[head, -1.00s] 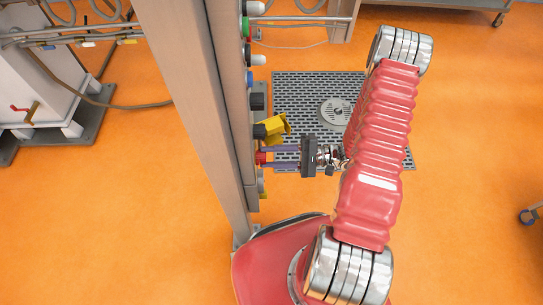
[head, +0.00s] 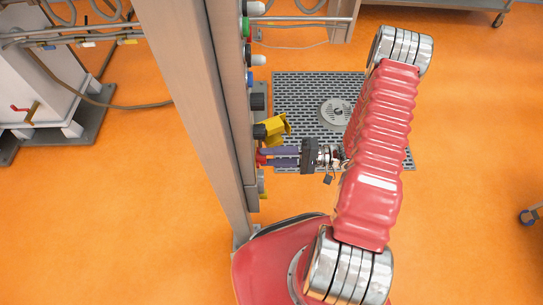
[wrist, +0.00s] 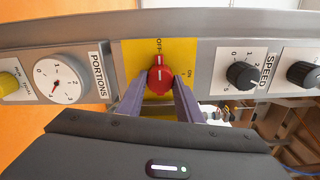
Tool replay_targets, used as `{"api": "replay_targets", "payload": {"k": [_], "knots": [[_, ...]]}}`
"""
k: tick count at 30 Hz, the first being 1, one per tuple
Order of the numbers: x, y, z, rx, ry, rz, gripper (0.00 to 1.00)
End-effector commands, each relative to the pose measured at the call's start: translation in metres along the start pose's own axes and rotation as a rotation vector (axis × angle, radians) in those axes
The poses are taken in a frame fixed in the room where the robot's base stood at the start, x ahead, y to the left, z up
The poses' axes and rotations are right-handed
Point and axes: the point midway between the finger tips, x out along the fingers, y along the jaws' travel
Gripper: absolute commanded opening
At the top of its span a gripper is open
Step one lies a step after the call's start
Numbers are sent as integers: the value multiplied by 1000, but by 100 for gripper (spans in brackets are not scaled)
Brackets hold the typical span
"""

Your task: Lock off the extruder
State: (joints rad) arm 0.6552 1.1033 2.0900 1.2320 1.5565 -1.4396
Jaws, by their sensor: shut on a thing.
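A red switch knob (wrist: 160,78) sits on a yellow plate (wrist: 132,60) marked OFF and ON. Its white mark runs up and down in the wrist view, lined up with OFF. My gripper (wrist: 159,92) has one purple finger on each side of the knob and is shut on it. The head view shows my gripper (head: 268,156) reaching left to the panel, its fingers partly covering the red knob (head: 260,158). A yellow flap-like piece (head: 275,127) sticks out of the panel just above the fingers.
On the panel, a PORTIONS dial (wrist: 60,80) lies left of the switch and a black SPEED knob (wrist: 242,75) lies right. A steel post (head: 185,90) stands left of the panel. Open orange floor (head: 480,150) lies right of my arm.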

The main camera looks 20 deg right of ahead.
Motion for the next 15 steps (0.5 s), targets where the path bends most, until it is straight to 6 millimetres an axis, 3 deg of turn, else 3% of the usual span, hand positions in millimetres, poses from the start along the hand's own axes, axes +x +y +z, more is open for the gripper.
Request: {"api": "replay_targets", "payload": {"k": [5,6,13,15], "knots": [[2,4,4,7,-9,7,10],[2,4,4,7,-9,7,34],[1,3,2,4,-5,5,50],[0,2,2,4,-4,5,51]]}}
